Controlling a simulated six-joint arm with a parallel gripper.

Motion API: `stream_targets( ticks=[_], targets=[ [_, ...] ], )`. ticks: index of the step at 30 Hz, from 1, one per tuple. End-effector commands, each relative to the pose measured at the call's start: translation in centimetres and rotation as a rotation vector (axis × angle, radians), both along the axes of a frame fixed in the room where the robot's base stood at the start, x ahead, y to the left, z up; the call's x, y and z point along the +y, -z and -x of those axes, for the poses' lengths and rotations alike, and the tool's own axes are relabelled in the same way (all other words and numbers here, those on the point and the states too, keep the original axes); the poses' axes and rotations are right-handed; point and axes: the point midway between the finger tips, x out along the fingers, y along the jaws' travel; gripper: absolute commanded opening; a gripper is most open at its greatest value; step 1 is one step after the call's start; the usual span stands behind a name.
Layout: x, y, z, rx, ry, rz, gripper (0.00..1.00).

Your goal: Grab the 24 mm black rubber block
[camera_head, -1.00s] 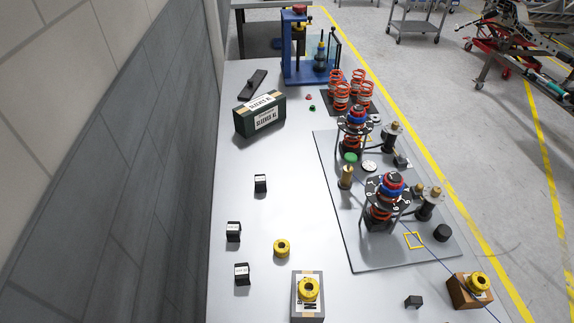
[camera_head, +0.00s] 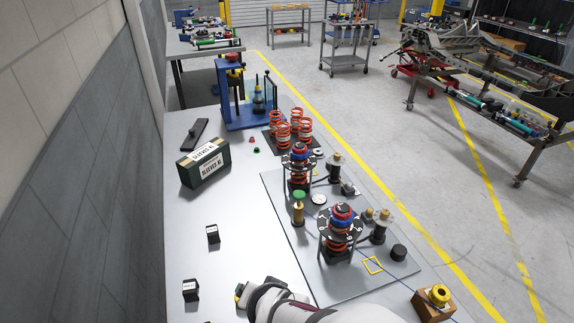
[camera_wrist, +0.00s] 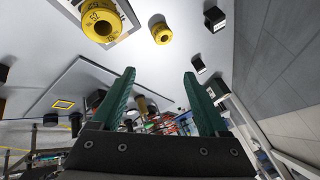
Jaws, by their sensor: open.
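Small black blocks with white labels stand on the left of the bench. In the head view one is at mid-bench (camera_head: 213,234) and another is nearer (camera_head: 190,291). In the wrist view one labelled block (camera_wrist: 215,20) is at upper right and another (camera_wrist: 199,64) is just beyond the right fingertip. The labels are too small to read, so I cannot tell which block is 24 mm. My gripper (camera_wrist: 160,72) is open and empty, its green fingers apart above the bench. In the head view my arm covers the near bench and hides the gripper's grip area.
The grey mat (camera_head: 284,222) carries spring assemblies. A green box (camera_head: 204,162) stands farther back. The wall borders the left side.

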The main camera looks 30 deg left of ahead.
Motion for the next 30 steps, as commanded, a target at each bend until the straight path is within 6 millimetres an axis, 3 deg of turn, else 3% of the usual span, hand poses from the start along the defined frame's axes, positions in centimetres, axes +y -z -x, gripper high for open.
stream_targets(
  ticks=[1, 4, 9, 12, 14, 24, 30],
  targets=[
    [3.7, 2.3, 1.7, -0.089, -0.057, 0.012, 0.78],
    [8.5, 5.3, 5.0, -0.335, -0.137, 0.033, 0.78],
    [11.2, 7.1, 10.6, -0.693, -0.280, 0.064, 0.78],
    [11.5, 7.1, 12.0, -0.789, -0.320, 0.068, 0.78],
    [11.9, 7.3, 11.8, -0.808, -0.325, 0.068, 0.78],
    [16.9, 10.6, 5.3, -0.808, -0.324, 0.067, 0.78],
    [18.3, 11.9, 3.0, -0.808, -0.323, 0.068, 0.78]
  ],
)
